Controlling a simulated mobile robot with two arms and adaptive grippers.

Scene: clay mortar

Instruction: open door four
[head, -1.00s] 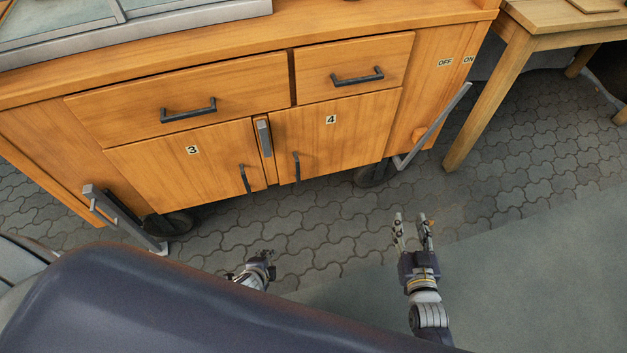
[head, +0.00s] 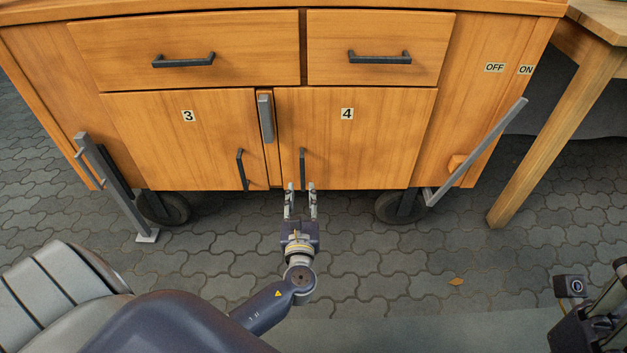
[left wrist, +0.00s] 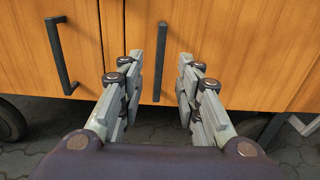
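Door four (head: 375,140) is the shut wooden cabinet door with the "4" label, right of door three in the head view. Its dark upright handle (head: 302,169) is near the door's left edge. My left gripper (head: 301,188) is open and empty, with its fingertips at the handle's lower end. In the left wrist view the handle (left wrist: 159,62) stands between the two open fingers (left wrist: 160,85), apart from both. My right gripper (head: 590,310) is partly in view at the lower right of the head view; its fingers are cut off and unclear.
Door three (head: 185,145) is shut, with its own handle (head: 241,170). Two drawers are shut above the doors. A grey lever (head: 478,150) juts out at the cabinet's right, near a wooden table leg (head: 560,130). Paved floor lies open in front.

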